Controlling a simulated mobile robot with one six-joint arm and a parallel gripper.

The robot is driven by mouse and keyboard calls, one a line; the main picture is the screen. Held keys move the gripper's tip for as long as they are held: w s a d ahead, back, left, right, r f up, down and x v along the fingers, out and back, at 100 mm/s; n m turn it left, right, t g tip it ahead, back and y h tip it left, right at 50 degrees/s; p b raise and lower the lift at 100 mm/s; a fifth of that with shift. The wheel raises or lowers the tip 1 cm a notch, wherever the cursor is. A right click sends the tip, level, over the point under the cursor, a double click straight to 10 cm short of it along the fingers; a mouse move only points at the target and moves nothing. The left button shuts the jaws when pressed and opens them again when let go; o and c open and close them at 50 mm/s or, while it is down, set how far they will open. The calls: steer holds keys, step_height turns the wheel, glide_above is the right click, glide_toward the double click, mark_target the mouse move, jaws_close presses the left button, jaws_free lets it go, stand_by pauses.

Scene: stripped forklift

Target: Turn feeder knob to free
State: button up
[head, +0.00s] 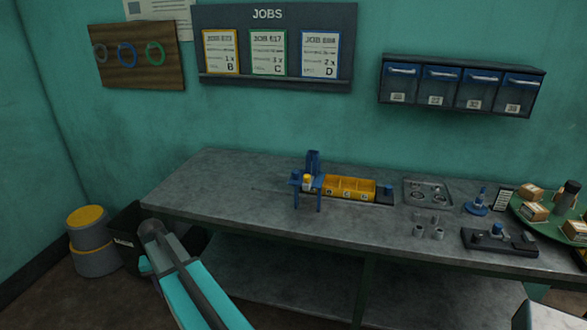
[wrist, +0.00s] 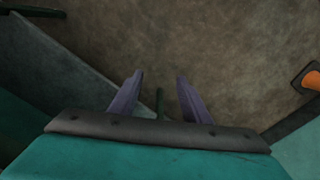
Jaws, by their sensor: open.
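A blue and yellow device (head: 350,188) stands on the workbench (head: 230,190) in the head view. It has a yellow tray with compartments and a blue upright frame (head: 312,160) at its left end. This looks like the feeder, but its knob is too small to tell apart from the other parts. My gripper (wrist: 160,88) shows in the wrist view with its two fingers apart and nothing between them. It points toward the brown floor, away from the device. My arm is at the lower left in the head view, in front of the bench.
A metal plate (head: 428,191), small grey cups (head: 419,231), a dark fixture (head: 498,240) and a green turntable (head: 545,230) with boxes occupy the bench's right. Its left top is clear. A black bin (head: 125,241) and a yellow-topped drum (head: 90,240) stand left.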

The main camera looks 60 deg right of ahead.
steer(key=w+d+r+m, duration=0.1)
steer(key=d+r+m, duration=0.2)
steer(key=d+r, duration=0.35)
steer(key=w+d+r+m, duration=0.1)
steer(key=d+r+m, duration=0.15)
steer(key=d, duration=0.65)
step_height(320, 180, up, 31)
steer(key=m, duration=1.3)
glide_above(296, 171)
steer(key=shift+n, duration=0.25)
steer(key=shift+a+f, duration=0.1)
steer(key=shift+f, duration=0.05)
steer(key=shift+f+p, duration=2)
steer(key=shift+f, duration=4.85)
